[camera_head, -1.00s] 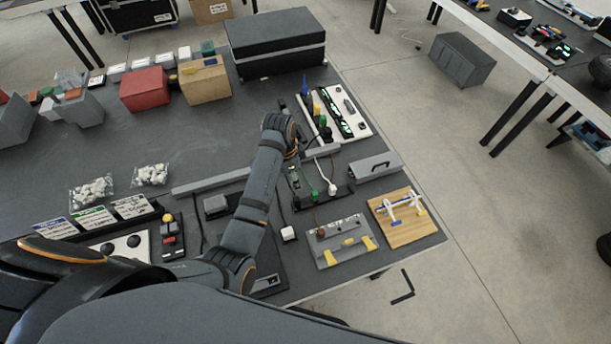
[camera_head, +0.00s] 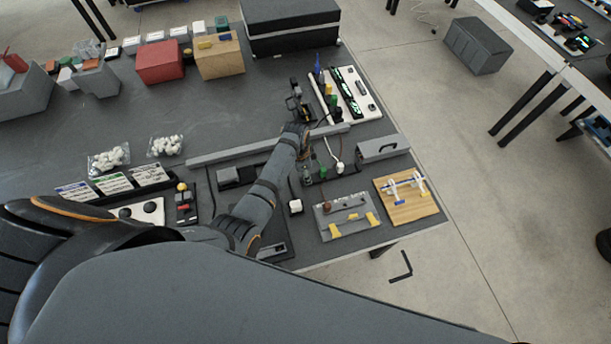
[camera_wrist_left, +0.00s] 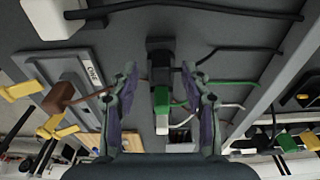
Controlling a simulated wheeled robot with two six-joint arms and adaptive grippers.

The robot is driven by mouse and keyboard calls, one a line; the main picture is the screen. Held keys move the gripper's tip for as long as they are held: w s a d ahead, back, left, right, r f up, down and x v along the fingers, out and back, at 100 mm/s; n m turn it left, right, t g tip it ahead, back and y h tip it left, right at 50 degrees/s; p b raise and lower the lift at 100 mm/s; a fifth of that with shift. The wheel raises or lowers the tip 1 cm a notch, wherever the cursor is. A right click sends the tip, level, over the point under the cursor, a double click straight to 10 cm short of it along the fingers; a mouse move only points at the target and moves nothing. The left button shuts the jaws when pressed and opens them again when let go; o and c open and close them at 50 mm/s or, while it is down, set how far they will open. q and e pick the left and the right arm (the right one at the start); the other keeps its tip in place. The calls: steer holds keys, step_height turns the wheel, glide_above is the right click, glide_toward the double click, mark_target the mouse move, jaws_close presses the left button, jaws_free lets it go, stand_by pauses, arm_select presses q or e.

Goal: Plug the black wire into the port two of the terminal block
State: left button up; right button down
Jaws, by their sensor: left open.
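In the left wrist view, my left gripper (camera_wrist_left: 166,90) is open and empty, with a finger on each side of a narrow dark block (camera_wrist_left: 160,72), which looks like the terminal block. A black wire (camera_wrist_left: 240,49) runs right from its upper end. Whether it is seated there I cannot tell. A green plug (camera_wrist_left: 161,98) with a green wire sits between the fingers, and a white plug (camera_wrist_left: 162,125) lies below it. In the head view, a green plug (camera_head: 323,172) and a white plug (camera_head: 339,168) show beside my left forearm, which hides part of the block.
A grey board (camera_head: 346,217) with a brown plug (camera_head: 327,206) and a wooden board (camera_head: 408,200) lie nearby. A grey bar (camera_head: 235,151) crosses the table. A white board (camera_head: 347,93) with coloured plugs stands beyond. Open table lies at the middle left.

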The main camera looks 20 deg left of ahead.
arm_select(q)
steer(key=shift+w+f, duration=0.1)
jaws_close()
arm_select(e)
steer(key=shift+s+a, duration=0.15)
